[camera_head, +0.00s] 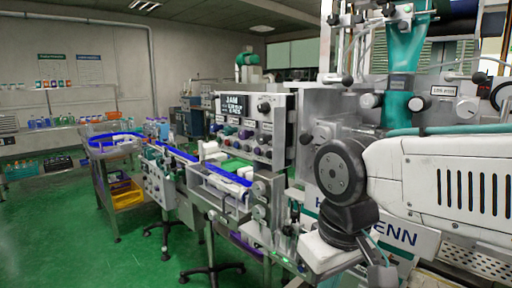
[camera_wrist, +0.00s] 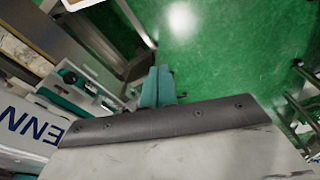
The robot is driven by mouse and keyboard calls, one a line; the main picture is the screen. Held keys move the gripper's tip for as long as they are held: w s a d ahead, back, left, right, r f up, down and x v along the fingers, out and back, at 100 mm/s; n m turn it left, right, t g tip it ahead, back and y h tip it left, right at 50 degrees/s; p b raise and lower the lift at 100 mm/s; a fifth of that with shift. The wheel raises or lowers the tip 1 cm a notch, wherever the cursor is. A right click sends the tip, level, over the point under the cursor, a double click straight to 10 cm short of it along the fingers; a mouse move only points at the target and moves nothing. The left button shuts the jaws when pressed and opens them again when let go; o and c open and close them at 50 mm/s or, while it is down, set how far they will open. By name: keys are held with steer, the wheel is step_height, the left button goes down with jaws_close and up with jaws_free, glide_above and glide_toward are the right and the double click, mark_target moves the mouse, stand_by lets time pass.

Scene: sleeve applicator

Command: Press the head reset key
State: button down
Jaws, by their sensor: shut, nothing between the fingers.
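The head reset key cannot be picked out; no key label is readable enough to name it. A control panel (camera_head: 262,127) in the head view bears a dark display reading "JAM" (camera_head: 233,104) and several knobs and buttons. My gripper (camera_wrist: 159,72) shows in the wrist view as two teal fingers side by side, shut and empty, over the green floor. In the head view it is low at the right (camera_head: 382,275), below my white wrist, in front of the machine and apart from the control panel.
The machine's tall front housing (camera_head: 318,103) stands behind my arm, with knobs and a small labelled plate (camera_head: 444,91). A conveyor with blue rails (camera_head: 228,173) runs left to a round feeder (camera_head: 112,143). A yellow bin (camera_head: 126,196) sits below. Green floor (camera_head: 60,235) is clear at left.

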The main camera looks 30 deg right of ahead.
mark_target(246, 148)
steer(key=w+a+r+m+t+y, duration=0.1)
steer(key=w+a+r+m+t, duration=0.2)
steer(key=w, duration=0.7)
steer(key=w+a+r+m+t, duration=0.15)
steer(key=w+a+t, duration=0.3)
steer(key=w, duration=0.65)
steer(key=w+a+r+m+t+y, duration=0.15)
steer(key=w+a+r+t, duration=0.3)
steer(key=w, duration=0.55)
steer(key=shift+w+d+r+m+t+h, duration=0.4)
steer(key=shift+w+d+m+t+h, duration=0.3)
steer(key=shift+m+h, duration=1.25)
steer(key=shift+w+d+r+m+t+h, duration=0.45)
steer(key=shift+w+m+t+h, duration=0.35)
steer(key=shift+m+h, duration=1.15)
steer(key=shift+w+d+r+m+t+h, duration=0.35)
steer(key=shift+w+d+m+t+h, duration=0.4)
steer(key=shift+m+h, duration=1.2)
steer(key=shift+s+a+n, duration=0.1)
steer(key=shift+s+n, duration=0.05)
steer(key=shift+n, duration=0.1)
steer(key=w+d, duration=0.2)
steer(key=d, duration=0.6)
steer(key=shift+w+d, duration=0.15)
steer(key=shift+w, duration=0.2)
steer(key=shift+t, duration=0.25)
steer(key=shift+w+d, duration=0.15)
steer(key=shift+d, duration=0.25)
